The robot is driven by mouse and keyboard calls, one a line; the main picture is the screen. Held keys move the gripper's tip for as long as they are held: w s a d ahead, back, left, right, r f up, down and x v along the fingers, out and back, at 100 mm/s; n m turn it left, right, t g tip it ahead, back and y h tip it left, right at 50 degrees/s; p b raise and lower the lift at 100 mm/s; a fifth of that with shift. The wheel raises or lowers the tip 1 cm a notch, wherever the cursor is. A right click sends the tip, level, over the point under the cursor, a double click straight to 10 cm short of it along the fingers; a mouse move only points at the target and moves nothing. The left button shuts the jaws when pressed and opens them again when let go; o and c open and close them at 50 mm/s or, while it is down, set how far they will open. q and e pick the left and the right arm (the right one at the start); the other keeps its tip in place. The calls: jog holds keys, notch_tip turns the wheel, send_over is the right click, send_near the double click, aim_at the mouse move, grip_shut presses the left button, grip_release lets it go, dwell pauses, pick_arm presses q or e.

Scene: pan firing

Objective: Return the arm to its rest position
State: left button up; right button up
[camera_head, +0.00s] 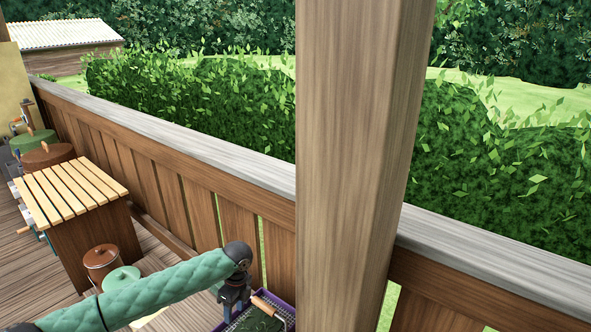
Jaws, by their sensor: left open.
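My left arm, in a green quilted sleeve, comes in from the lower left of the head view and bends down at a dark wrist. My left gripper (230,304) points down at the bottom edge of the picture. It is open, and I see nothing between its fingers. It is beside a purple-rimmed container (289,309), in which a dark green item with a wooden handle (267,307) shows. I cannot tell whether the gripper touches them. The picture's bottom edge cuts off part of the container. My right gripper is not in view.
A thick wooden post (355,150) stands right of the gripper, by a wooden railing (190,150). A slatted wooden table (70,190) stands left. A brown lidded pot (101,258) and a pale green lidded one (122,278) are near the arm. Open deck shows at left.

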pick_arm(q)
jog(key=w+d+r+n+t, duration=0.3)
jog(key=r+n, duration=0.1)
jog(key=r, duration=0.4)
jog(key=w+d+r+n+t, duration=0.2)
jog(key=d+r+n+t, duration=0.15)
jog(key=r, duration=0.45)
jog(key=s+d+r+n+t+h, duration=0.2)
jog(key=s+d+r+n+t, duration=0.1)
jog(key=s+r+n+t, duration=0.25)
jog(key=s+a+f+n+g, duration=0.2)
jog(key=s+f, duration=0.6)
jog(key=s, duration=0.5)
jog(key=s+a+f+n+g, duration=0.2)
jog(key=s+f+n+g, duration=0.1)
jog(key=s+f, duration=0.6)
jog(key=s+a+f+n+g, duration=0.3)
jog(key=s+f, duration=0.6)
jog(key=s, duration=0.9)
jog(key=shift+f+g+h, duration=0.15)
jog(key=shift+g+h, duration=0.15)
jog(key=shift+g, duration=0.1)
jog(key=shift+a, duration=0.1)
